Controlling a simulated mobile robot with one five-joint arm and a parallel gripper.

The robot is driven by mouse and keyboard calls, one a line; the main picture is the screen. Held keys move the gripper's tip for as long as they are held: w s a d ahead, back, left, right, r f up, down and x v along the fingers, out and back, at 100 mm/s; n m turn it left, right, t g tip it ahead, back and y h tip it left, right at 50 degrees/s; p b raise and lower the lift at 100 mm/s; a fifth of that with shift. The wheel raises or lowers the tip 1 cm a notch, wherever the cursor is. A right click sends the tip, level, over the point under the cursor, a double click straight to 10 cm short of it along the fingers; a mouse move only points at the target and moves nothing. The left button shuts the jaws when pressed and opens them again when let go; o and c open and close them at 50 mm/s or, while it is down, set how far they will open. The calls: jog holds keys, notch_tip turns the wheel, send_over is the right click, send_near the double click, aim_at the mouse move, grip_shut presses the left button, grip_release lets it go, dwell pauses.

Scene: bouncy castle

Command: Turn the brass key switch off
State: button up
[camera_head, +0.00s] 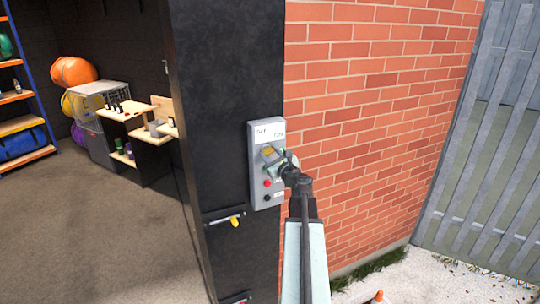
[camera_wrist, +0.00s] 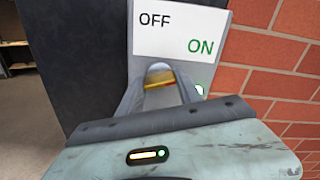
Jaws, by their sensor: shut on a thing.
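The grey switch box (camera_head: 257,172) is fixed to the edge of a black post. In the wrist view its white label (camera_wrist: 178,40) reads OFF in black at upper left and ON in green, lower, at right. The brass key (camera_wrist: 159,76) shows below the label, between my fingers. My gripper (camera_head: 272,155) reaches the upper middle of the box and is shut on the key; it also shows in the wrist view (camera_wrist: 160,88). The fingers hide most of the key, so I cannot tell which mark it points to.
A red button (camera_head: 267,183) and a black button (camera_head: 267,198) sit below on the box. A latch with a yellow tag (camera_head: 235,222) is lower on the post. A brick wall (camera_head: 370,130) stands at right. A shed with shelves and a wooden bench (camera_head: 150,108) opens at left.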

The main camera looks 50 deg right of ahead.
jog(key=n, duration=1.4)
dwell(0.5)
jog(key=o, duration=1.4)
jog(key=v, duration=0.7)
jog(key=shift+s+a, duration=0.15)
jog(key=shift+s, duration=0.2)
